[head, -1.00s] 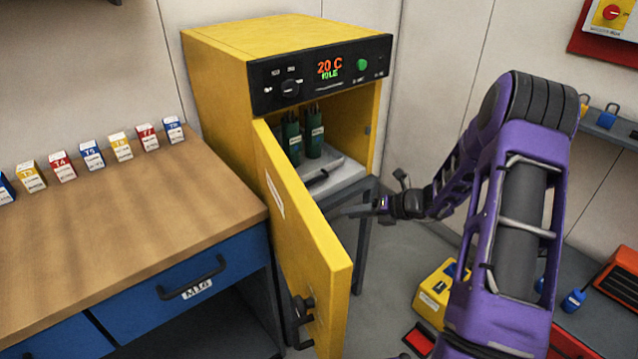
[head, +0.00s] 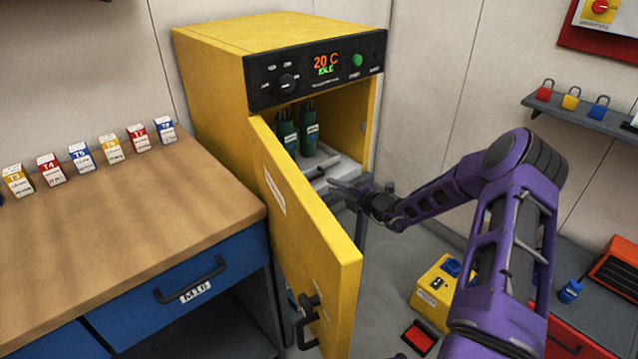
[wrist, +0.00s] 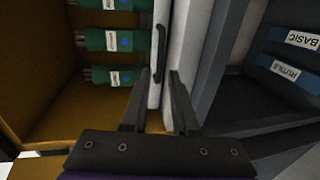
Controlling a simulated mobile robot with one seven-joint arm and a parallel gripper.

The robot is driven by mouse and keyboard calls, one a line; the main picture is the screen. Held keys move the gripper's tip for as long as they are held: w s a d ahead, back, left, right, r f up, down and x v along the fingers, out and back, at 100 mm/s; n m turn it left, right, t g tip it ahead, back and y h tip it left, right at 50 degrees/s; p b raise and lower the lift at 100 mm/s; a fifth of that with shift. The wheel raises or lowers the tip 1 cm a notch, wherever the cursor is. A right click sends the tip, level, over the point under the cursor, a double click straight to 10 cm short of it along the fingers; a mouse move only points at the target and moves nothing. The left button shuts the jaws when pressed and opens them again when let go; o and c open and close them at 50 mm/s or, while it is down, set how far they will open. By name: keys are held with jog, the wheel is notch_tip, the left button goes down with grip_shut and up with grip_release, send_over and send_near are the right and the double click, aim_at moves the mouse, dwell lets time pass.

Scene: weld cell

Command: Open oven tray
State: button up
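The yellow oven (head: 215,85) stands with its yellow door (head: 300,235) swung open. The oven tray (head: 343,168) is a pale slab low inside, with a dark bar handle on its front. In the wrist view the tray front (wrist: 179,45) is a pale upright strip, and its dark handle (wrist: 160,48) lies just beyond my fingertips. Green canisters (head: 309,130) stand in the oven behind the tray front; several show in the wrist view (wrist: 110,41). My gripper (head: 345,186) is in front of the tray, right of the door. Its fingers (wrist: 160,73) are apart, with nothing clearly between them.
The open door's edge stands left of my arm. A wooden bench (head: 120,210) with blue drawers is at left, small labelled boxes along its back. A wall shelf (head: 585,118) holds padlocks. A dark compartment (wrist: 270,90) shows labelled packs.

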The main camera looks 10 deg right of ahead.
aim_at(315, 178)
jog(key=b+x, duration=0.1)
jog(key=x, duration=0.6)
jog(key=shift+w+a, duration=0.1)
jog(key=shift+w, duration=0.1)
grip_shut()
dwell(1.1)
